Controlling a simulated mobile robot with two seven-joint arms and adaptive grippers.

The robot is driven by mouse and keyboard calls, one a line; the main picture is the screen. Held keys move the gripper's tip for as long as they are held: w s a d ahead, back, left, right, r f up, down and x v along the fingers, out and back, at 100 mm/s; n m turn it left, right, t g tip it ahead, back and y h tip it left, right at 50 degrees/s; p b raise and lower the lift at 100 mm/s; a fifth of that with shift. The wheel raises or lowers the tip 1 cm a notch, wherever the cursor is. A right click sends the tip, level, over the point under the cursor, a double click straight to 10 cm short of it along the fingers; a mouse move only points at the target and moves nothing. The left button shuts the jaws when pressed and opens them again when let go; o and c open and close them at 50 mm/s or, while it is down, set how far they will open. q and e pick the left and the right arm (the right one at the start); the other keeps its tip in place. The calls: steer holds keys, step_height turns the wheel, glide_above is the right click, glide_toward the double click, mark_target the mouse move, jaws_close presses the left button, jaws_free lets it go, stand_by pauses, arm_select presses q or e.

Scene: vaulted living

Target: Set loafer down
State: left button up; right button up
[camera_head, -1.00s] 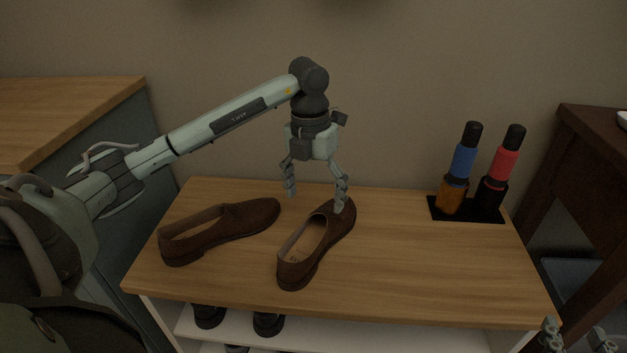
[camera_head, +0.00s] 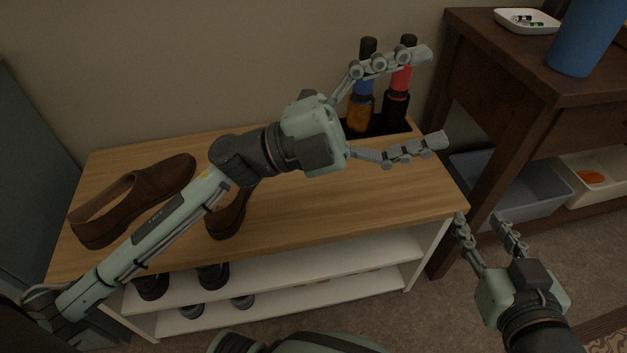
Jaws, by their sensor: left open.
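One brown loafer (camera_head: 135,198) lies on the left of the wooden bench top. A second brown loafer (camera_head: 228,216) stands on the bench to its right, partly hidden behind my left arm. My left gripper (camera_head: 436,98) is open and empty, its fingers spread wide and pointing right, above the right part of the bench and apart from both loafers. My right gripper (camera_head: 484,217) is at the lower right, beside the bench's right end, with its fingers apart and nothing between them.
Two bottles, one with a blue band (camera_head: 361,112) and one with a red band (camera_head: 397,98), stand on a black mat at the bench's back right, near my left fingers. Several dark shoes (camera_head: 213,275) are on the shelves below. A dark wooden table (camera_head: 500,75) stands at right.

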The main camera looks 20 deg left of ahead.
arm_select(q)
steer(key=w+a+f+n+t+y, duration=0.1)
steer(key=w+a+n+t+y, duration=0.1)
steer(key=a+n+t+y, duration=0.5)
steer(key=w+a+f+n+t+y, duration=0.1)
steer(key=w+n+t+y, duration=0.3)
steer(key=n, duration=0.6)
steer(key=s+a+f+n+g+y, duration=0.2)
steer(key=s+f+n+y, duration=0.1)
steer(key=f, duration=0.5)
steer(key=s+a+f+n+g+y, duration=0.2)
steer(key=s+f+n+y, duration=0.1)
steer(key=f+n, duration=0.3)
step_height(320, 180, down, 2)
steer(key=shift+a+f+g+y, duration=0.1)
steer(key=shift+a+g+y, duration=0.1)
steer(key=shift+g+y, duration=0.15)
steer(key=shift+s, duration=0.1)
